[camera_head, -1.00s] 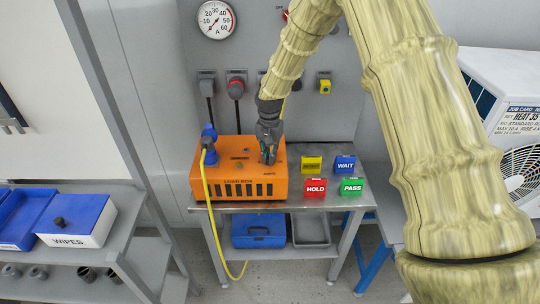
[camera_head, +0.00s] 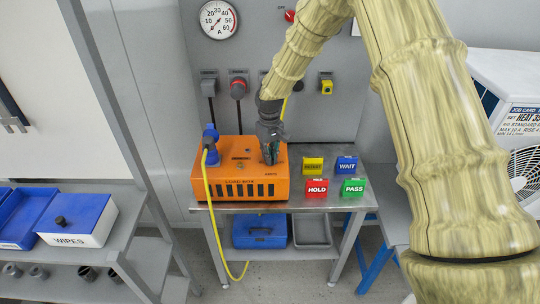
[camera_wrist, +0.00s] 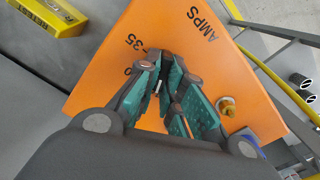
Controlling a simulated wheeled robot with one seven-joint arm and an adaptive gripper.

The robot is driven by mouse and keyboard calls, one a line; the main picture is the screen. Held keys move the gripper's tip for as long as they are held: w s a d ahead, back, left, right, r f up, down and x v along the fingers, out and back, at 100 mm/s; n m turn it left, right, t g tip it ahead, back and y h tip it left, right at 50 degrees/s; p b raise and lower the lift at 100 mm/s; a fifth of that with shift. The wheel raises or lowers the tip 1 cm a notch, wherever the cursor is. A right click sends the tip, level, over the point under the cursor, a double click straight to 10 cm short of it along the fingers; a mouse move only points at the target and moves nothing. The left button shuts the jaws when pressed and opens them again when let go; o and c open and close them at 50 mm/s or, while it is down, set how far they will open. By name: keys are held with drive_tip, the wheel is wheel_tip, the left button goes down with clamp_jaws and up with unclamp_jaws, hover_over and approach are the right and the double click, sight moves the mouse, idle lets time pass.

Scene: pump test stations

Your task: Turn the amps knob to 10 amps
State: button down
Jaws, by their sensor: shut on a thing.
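The orange load box (camera_head: 240,190) stands on the metal bench, with AMPS lettering on its top. In the wrist view its orange top (camera_wrist: 160,30) shows AMPS, a 35 mark and part of another mark. My gripper (camera_head: 270,155) is over the right part of the box top. In the wrist view my gripper (camera_wrist: 172,95) is shut on the amps knob, which the teal finger pads mostly hide; a small white line shows between them. The round ammeter (camera_head: 218,20) on the back panel has its needle near the low end of its scale.
A blue plug (camera_head: 210,140) with a yellow cable stands at the box's left. Yellow, WAIT (camera_head: 347,164), HOLD (camera_head: 317,187) and PASS (camera_head: 353,187) blocks sit close on the right. A brass terminal (camera_wrist: 228,105) is beside the fingers. Switches line the back panel.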

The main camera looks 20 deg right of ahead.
drive_tip(key=shift+n, duration=0.4)
drive_tip(key=c, duration=1.5)
unclamp_jaws()
drive_tip(key=shift+c, duration=0.2)
drive_tip(key=shift+r, duration=0.1)
wheel_tip(320, 180, up, 12)
